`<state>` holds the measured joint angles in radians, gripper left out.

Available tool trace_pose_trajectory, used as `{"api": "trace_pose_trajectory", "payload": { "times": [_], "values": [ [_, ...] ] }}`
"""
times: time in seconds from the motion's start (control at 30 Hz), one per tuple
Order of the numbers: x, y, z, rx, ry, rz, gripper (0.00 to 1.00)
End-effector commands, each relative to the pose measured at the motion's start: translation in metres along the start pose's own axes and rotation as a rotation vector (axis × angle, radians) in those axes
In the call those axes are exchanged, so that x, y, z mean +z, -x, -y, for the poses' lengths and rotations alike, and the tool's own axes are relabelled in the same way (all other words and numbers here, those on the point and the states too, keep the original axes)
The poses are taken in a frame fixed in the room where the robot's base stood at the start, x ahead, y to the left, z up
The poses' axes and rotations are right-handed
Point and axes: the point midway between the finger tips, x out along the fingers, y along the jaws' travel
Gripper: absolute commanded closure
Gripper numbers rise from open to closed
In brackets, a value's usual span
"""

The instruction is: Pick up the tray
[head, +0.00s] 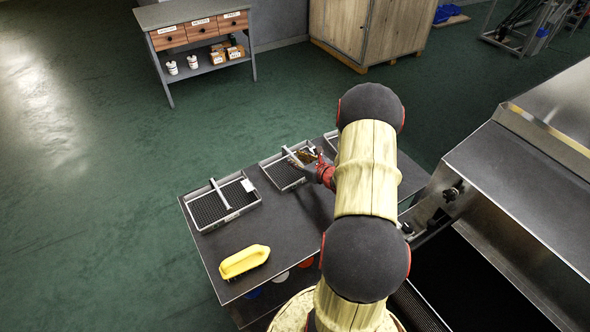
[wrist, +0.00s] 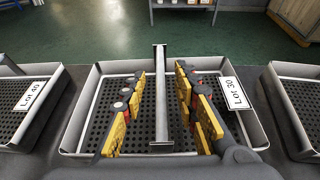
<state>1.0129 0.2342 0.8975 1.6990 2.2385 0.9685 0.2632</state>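Several shallow grey trays with black mesh floors stand in a row on a dark table. The middle tray (head: 281,177) carries a raised metal bar handle and a "LOT 30" label; it fills the middle of the wrist view (wrist: 90,97). My gripper (head: 311,160) is over this tray. In the wrist view, its yellow-padded fingers (wrist: 160,82) stand open on either side of the bar handle (wrist: 161,105), with a gap on both sides. The fingers hold nothing. In the head view, my arm hides part of the tray's right side.
A left tray (head: 222,207) has a label reading about "LOT 40" in the wrist view. A right tray (wrist: 299,98) is partly hidden. A yellow brush (head: 244,261) lies at the table's front left. The steel dryer (head: 520,180) stands to the right.

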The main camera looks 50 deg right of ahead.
Motion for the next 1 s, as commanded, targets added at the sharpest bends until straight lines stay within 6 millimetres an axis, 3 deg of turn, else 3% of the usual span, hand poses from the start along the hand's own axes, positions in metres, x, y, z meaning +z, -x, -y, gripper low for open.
{"api": "trace_pose_trajectory", "payload": {
  "times": [0.1,0.3,0.83,1.0],
  "values": [
    [-0.0008,-0.0119,-0.0002,0.0,0.0,0.001,0.7],
    [0.0007,-0.0121,0.0003,-0.001,0.0,0.001,0.7],
    [0.0004,-0.0118,0.0004,-0.001,0.0,0.001,0.99],
    [0.0004,-0.0118,0.0004,-0.001,0.0,0.001,1.0]
  ]
}}
